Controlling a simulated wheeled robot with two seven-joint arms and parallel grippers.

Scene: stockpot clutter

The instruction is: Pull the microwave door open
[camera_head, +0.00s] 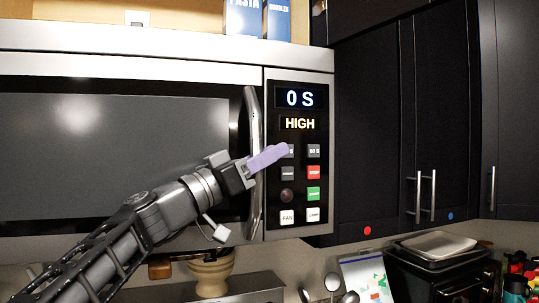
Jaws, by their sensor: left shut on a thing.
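The microwave (190,73) is mounted high in the middle left. Its dark-windowed door (120,130) lies flush with the control panel (299,225) and looks closed. The door's silver vertical handle (254,110) runs along the door's right edge. My left gripper (272,156), with lavender fingers, reaches across from the lower left and is shut on the handle at about mid-height. The fingers hide that part of the handle, and their tips cover part of the panel's upper buttons. My right gripper is not in view.
Dark cabinets (370,120) with bar handles stand to the right. Food boxes (243,18) sit on a shelf above the microwave. Below are a beige pot (211,275), hanging utensils (332,283) and a black appliance (445,275) bearing a tray. The space before the door's left part is clear.

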